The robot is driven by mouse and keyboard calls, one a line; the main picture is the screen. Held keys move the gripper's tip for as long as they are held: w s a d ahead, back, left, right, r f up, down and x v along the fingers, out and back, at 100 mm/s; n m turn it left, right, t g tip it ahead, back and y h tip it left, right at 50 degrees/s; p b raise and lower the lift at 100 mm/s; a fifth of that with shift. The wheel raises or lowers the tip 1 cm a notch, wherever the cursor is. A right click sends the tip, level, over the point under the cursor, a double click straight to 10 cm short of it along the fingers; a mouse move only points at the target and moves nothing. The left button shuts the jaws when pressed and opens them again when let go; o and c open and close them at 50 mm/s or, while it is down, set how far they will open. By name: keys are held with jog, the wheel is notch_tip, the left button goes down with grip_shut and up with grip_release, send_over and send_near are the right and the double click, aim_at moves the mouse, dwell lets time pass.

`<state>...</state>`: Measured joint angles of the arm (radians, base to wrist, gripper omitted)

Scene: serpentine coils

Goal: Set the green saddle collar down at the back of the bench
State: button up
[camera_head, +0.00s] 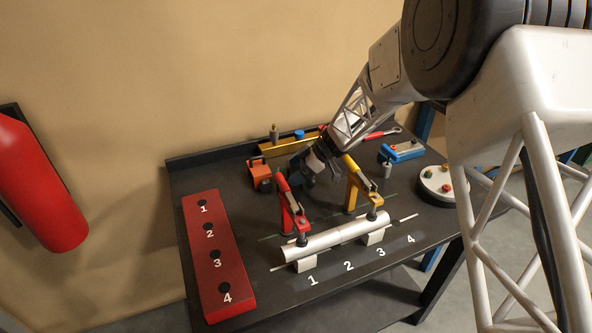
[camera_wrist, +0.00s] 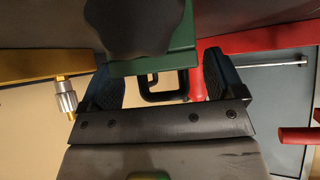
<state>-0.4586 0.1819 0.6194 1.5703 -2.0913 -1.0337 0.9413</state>
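The green saddle collar (camera_wrist: 155,62) shows in the wrist view as a green block with a large black knob and a black U-shaped loop. It lies between the two fingers of my gripper (camera_wrist: 164,85), close to both. In the head view my gripper (camera_head: 318,165) is low over the middle-back of the bench (camera_head: 240,185), between the red and yellow clamps and behind the white pipe. The collar cannot be made out there, and whether it touches the bench cannot be told.
A red clamp (camera_head: 290,208) and a yellow clamp (camera_head: 358,188) stand by the white pipe (camera_head: 335,237). An orange block (camera_head: 260,172) and a yellow bar (camera_head: 283,147) are at the back. A blue clamp (camera_head: 402,151) and round tray (camera_head: 430,196) lie right, a red numbered board (camera_head: 222,262) left.

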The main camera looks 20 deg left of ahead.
jog(key=shift+r, duration=0.2)
jog(key=shift+w+d+r, duration=0.2)
jog(key=shift+d+r, duration=0.2)
jog(key=shift+d, duration=0.05)
jog(key=v, duration=1)
jog(key=shift+d+r, duration=0.2)
jog(key=shift+d, duration=0.1)
jog(key=shift+w, duration=0.1)
dwell(0.4)
